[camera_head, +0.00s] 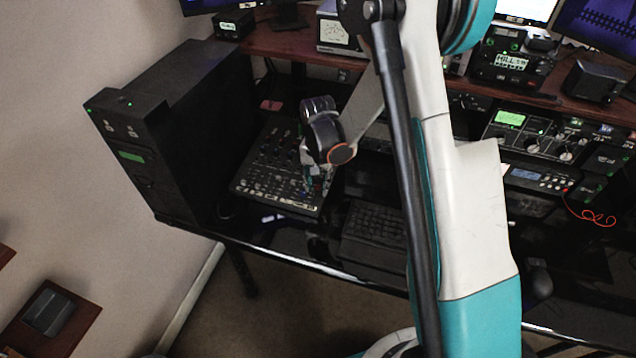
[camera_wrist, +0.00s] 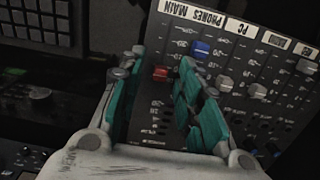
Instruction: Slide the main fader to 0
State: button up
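The mixer (camera_head: 256,183) lies on the desk at the left in the head view, below my wrist. In the wrist view its panel (camera_wrist: 290,62) appears upside down, with a "PHONES MAIN" label strip (camera_wrist: 190,13). The red fader cap (camera_wrist: 161,73) is in the leftmost column, which appears to be MAIN. A blue fader cap (camera_wrist: 201,49) is just to its right. My gripper (camera_wrist: 164,62) is open, its teal-padded fingers on either side of the red cap in the picture. I cannot tell whether they touch it. In the head view my gripper (camera_head: 318,180) is small and partly hidden.
White fader caps (camera_wrist: 225,84) sit right of the blue one, near the right finger. A keyboard (camera_head: 374,232) lies right of the mixer. A black tower (camera_head: 165,130) stands to its left. Radio equipment (camera_head: 545,135) fills the right side of the desk.

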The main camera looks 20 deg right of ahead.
aim_at(318, 186)
grip_shut()
jog(key=shift+a, duration=0.1)
jog(key=shift+s, duration=0.2)
grip_release()
jog(key=shift+r, duration=4)
